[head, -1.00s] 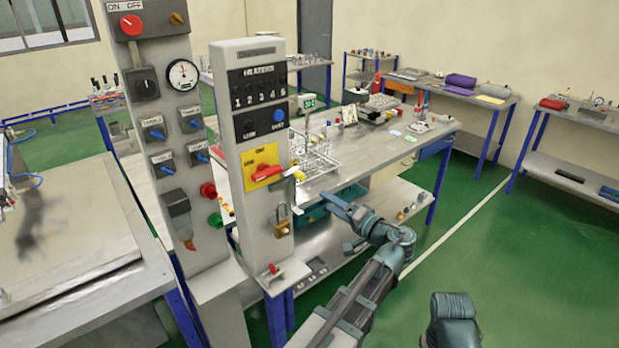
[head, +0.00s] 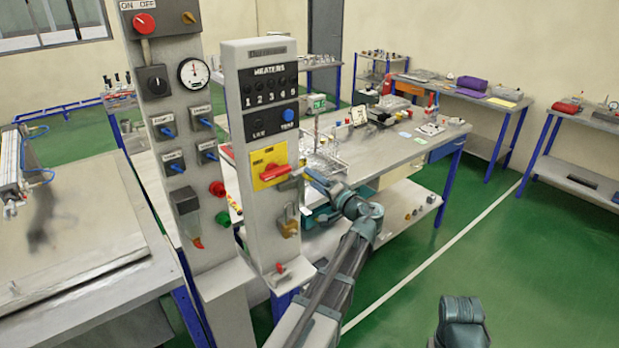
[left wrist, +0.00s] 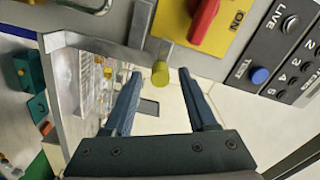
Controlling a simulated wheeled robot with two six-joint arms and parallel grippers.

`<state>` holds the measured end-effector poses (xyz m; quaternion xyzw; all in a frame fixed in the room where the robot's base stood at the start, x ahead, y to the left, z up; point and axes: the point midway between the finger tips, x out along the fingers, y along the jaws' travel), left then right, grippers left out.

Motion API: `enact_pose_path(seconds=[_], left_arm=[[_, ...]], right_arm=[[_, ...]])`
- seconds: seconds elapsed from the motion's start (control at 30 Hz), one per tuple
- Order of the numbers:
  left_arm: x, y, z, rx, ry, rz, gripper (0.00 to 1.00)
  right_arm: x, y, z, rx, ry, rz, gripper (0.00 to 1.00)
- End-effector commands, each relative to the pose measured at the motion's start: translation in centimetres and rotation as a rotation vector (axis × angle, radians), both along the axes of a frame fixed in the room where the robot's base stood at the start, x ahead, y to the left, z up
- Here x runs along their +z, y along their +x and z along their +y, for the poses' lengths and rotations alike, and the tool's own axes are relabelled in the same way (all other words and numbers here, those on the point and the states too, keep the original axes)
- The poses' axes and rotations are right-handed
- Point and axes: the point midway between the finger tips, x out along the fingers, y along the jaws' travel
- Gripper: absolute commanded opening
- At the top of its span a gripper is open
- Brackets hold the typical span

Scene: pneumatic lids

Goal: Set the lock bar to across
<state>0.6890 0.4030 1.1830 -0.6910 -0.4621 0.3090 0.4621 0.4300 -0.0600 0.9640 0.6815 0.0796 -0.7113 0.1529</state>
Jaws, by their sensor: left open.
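The lock bar is a short grey bar with a yellow knob (left wrist: 160,73), seen in the left wrist view beside the yellow plate (left wrist: 222,30) with its red handle (left wrist: 203,20). My left gripper (left wrist: 161,86) is open. Its two fingers point at the panel, one on each side of the yellow knob in the picture; I cannot tell if they touch it. In the head view, my left gripper (head: 308,177) is at the right edge of the panel, close to the red handle (head: 275,173), and hides most of the lock bar.
A padlock (head: 289,226) hangs on the panel (head: 245,190) below the plate. A taller panel (head: 165,100) with knobs stands to its left. A wire rack (head: 322,160) is on the bench (head: 380,150) behind my left gripper. Open floor (head: 440,280) lies to the right.

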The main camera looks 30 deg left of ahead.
Motion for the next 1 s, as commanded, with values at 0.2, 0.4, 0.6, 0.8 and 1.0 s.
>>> enact_pose_path(seconds=[0.2, 0.4, 0.6, 0.8, 1.0], left_arm=[[0.0, 0.8, 1.8, 0.000, 0.000, 0.000, 0.58], [0.0, 0.9, 2.1, -0.001, -0.001, 0.000, 0.58], [0.0, 0.9, 2.1, -0.001, -0.001, 0.000, 0.52], [0.0, 0.9, 2.1, -0.001, 0.000, 0.000, 0.16], [0.0, 0.9, 2.1, -0.001, 0.000, 0.000, 0.00]], right_arm=[[0.0, 0.0, 0.0, 0.000, 0.000, 0.000, 0.50], [0.0, 0.0, 0.0, 0.000, 0.000, 0.000, 0.50], [0.0, 0.0, 0.0, 0.000, 0.000, 0.000, 0.50], [0.0, 0.0, 0.0, 0.000, 0.000, 0.000, 0.50], [0.0, 0.0, 0.0, 0.000, 0.000, 0.000, 0.50]])
